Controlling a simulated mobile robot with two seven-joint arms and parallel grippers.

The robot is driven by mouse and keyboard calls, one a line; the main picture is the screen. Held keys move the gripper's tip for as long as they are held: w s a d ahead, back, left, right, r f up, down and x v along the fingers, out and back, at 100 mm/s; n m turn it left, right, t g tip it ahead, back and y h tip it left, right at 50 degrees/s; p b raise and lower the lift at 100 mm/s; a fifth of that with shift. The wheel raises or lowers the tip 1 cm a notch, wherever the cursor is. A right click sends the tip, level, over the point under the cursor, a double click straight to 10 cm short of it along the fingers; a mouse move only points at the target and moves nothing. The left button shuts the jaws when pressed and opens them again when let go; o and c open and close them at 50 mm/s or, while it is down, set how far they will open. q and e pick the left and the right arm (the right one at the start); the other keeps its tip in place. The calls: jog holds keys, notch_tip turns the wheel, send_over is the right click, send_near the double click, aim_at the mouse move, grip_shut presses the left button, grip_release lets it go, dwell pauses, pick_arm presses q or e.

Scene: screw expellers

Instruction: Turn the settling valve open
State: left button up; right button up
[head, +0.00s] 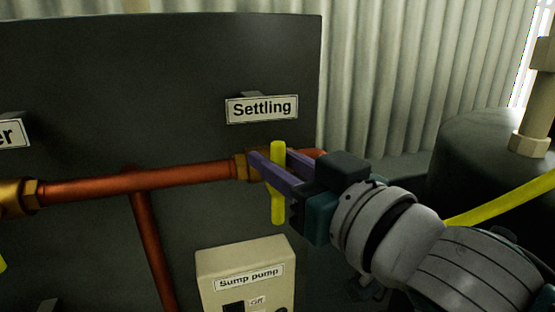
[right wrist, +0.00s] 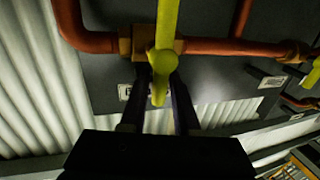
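The settling valve's yellow lever handle (head: 278,205) stands upright, across the horizontal copper pipe, below the "Settling" sign (head: 262,108). Its brass body (head: 241,167) sits on the pipe. My right gripper (head: 271,155) reaches in from the right, with one purple finger on each side of the handle. In the right wrist view, the handle (right wrist: 166,35) passes between the two dark fingers (right wrist: 160,75), and gaps show beside it, so the gripper looks open around it. Whether a finger touches it is unclear. My left gripper is not in view.
A copper pipe (head: 130,182) runs along the dark panel (head: 150,75), with a branch going down. A "Sump pump" switch box (head: 245,262) is below the valve. A dark tank (head: 480,150) stands at the right, with a yellow bar (head: 500,199) in front of it.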

grip_shut()
